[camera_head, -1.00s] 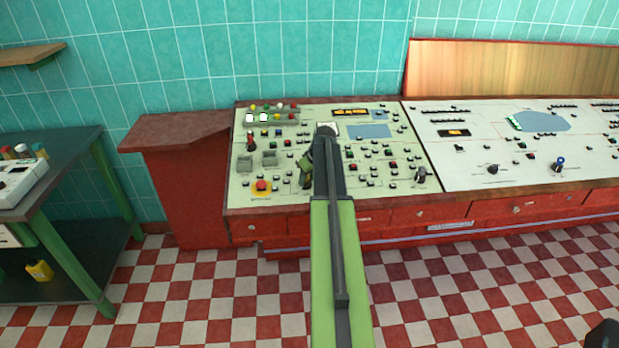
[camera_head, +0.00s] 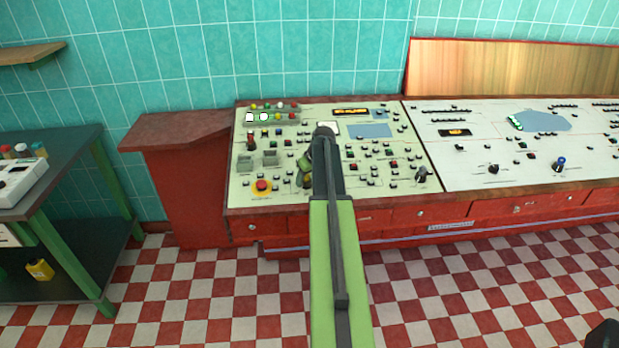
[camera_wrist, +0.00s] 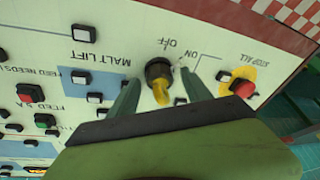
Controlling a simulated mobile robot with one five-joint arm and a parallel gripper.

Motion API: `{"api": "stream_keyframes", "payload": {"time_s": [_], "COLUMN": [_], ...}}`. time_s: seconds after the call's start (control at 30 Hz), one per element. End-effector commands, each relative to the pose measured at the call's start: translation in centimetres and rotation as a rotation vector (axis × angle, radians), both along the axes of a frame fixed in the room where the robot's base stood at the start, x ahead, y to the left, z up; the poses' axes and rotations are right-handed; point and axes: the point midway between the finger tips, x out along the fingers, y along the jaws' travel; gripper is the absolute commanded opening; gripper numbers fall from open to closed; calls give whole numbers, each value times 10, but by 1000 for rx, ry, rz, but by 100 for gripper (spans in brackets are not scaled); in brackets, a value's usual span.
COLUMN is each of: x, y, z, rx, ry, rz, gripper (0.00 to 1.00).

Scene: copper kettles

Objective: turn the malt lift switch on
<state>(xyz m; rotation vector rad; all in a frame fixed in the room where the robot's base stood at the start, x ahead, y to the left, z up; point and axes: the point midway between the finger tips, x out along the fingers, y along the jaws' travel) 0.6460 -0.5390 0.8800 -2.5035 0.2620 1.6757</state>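The malt lift switch (camera_wrist: 158,72) is a black round knob with a yellow handle, on the pale panel in the wrist view. The panel appears upside down there, with MALT LIFT, OFF and ON printed around the knob. The yellow handle points toward the bottom of the picture. My gripper (camera_wrist: 160,84) is open, with one dark green finger on each side of the knob. Gaps show between the fingers and the knob; whether either touches is not clear. In the head view my gripper (camera_head: 305,168) is small and partly hidden by my arm.
The red STOP ALL button (camera_wrist: 244,88) on its yellow plate is close to the right finger; it also shows in the head view (camera_head: 262,186). Many small buttons surround the switch on the control panel (camera_head: 240,195). A dark green table (camera_head: 60,160) stands at the left.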

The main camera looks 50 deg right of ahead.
Motion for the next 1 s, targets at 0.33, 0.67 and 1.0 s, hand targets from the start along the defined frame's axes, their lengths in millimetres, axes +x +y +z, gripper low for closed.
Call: {"api": "stream_keyframes", "payload": {"time_s": [0.33, 0.67, 1.0], "x": [-1, -19, -49], "y": [0, 4, 11], "z": [3, 54, 130], "rx": [-1, -1, 0], "ry": [-1, -1, -1], "rz": [1, 0, 0], "gripper": [58, 58, 58]}}
